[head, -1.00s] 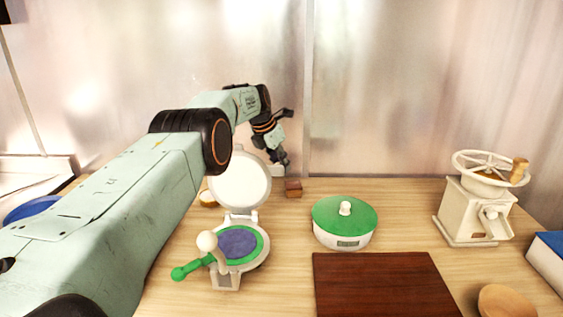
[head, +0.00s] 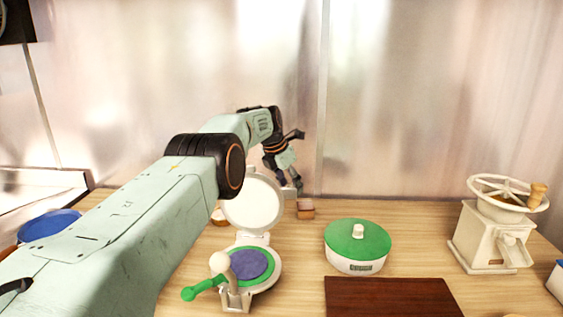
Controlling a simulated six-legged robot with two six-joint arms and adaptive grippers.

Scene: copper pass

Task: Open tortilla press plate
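The tortilla press (head: 258,288) stands on the counter left of centre. Its round white upper plate (head: 253,204) is swung up and tilted back, open. A purple-blue disc (head: 249,263) with a green ring around it lies on the lower plate. A lever with a white knob and a green handle (head: 204,287) is at the front. My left arm reaches in from the left, past the press. My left gripper (head: 291,184) is behind and right of the raised plate, small and partly hidden; I cannot tell its opening or whether it touches the plate. My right gripper is not in view.
A white scale with a green lid (head: 357,243) stands right of the press. A dark brown board (head: 392,298) lies in front of it. A white grinder (head: 494,230) is at the right. A small brown block (head: 306,209) sits near the gripper. A blue plate (head: 49,225) is at far left.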

